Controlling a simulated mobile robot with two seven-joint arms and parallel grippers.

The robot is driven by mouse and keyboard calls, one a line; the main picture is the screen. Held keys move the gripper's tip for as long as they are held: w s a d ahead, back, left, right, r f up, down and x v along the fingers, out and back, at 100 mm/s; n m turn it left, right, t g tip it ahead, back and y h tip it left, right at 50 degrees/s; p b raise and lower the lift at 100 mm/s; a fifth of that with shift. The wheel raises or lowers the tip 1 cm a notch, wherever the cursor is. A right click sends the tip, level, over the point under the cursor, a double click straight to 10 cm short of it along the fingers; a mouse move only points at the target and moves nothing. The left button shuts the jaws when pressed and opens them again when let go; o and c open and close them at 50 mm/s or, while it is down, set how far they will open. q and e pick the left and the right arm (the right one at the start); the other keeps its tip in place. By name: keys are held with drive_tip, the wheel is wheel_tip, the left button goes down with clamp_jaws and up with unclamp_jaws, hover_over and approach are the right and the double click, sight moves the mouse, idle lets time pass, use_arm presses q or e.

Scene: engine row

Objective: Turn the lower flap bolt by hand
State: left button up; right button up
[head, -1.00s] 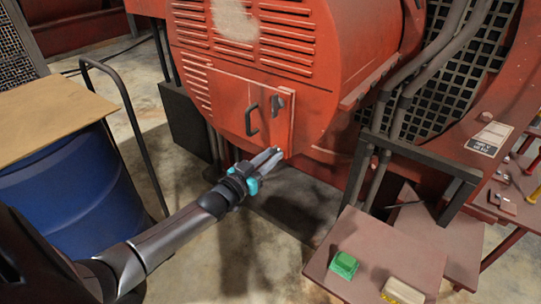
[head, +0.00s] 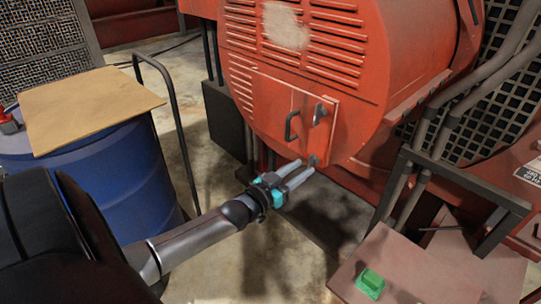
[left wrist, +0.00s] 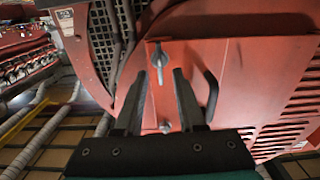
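The flap (head: 300,105) is a red plate on the front of the red drum housing, with a black handle (head: 291,126) and an upper latch (head: 319,113). The lower flap bolt (head: 313,160) is a small grey fitting at the flap's bottom edge. My left gripper (head: 306,168) is open, its fingertips just short of the bolt. The left wrist view looks upside down. There the lower bolt (left wrist: 158,60), with its upright grey wing, shows between the fingertips (left wrist: 161,76), which look apart from it. The handle (left wrist: 211,95) lies beside one finger. My right gripper is out of view.
A blue barrel (head: 110,195) with a tan board (head: 85,105) on top stands left, beside a black rail (head: 180,140). A dark metal frame (head: 450,170) and a low table (head: 425,255) with a green block (head: 371,283) are at lower right.

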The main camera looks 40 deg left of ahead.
use_arm(q)
drive_tip(key=s, duration=1.2)
drive_tip(key=shift+a+p, duration=0.35)
drive_tip(key=shift+a, duration=0.1)
drive_tip(key=s+d+f+g+y+b, duration=0.1)
drive_tip(key=s+f+g+b, duration=0.2)
drive_tip(key=f, duration=0.9)
drive_tip(key=s+f+g+b, duration=0.1)
drive_tip(key=s+f+g, duration=0.3)
drive_tip(key=f, duration=0.7)
drive_tip(key=s+d+f+g+y+b, duration=0.15)
drive_tip(key=s+f, duration=0.35)
drive_tip(key=f, duration=0.7)
drive_tip(key=s+d+f+m+g+b, duration=0.1)
drive_tip(key=s+d+f+g+b, duration=0.2)
drive_tip(key=s+d+f, duration=0.3)
drive_tip(key=s+d+f+g+h+b, duration=0.1)
drive_tip(key=s+d+f+g+b, duration=0.2)
drive_tip(key=s+f, duration=0.9)
drive_tip(key=s+d+g, duration=0.2)
drive_tip(key=d, duration=0.1)
drive_tip(key=shift+s+d+f+m, duration=0.15)
drive_tip(key=shift+s+f+m, duration=0.2)
drive_tip(key=shift+f+m, duration=0.05)
drive_tip(key=shift+g, duration=0.25)
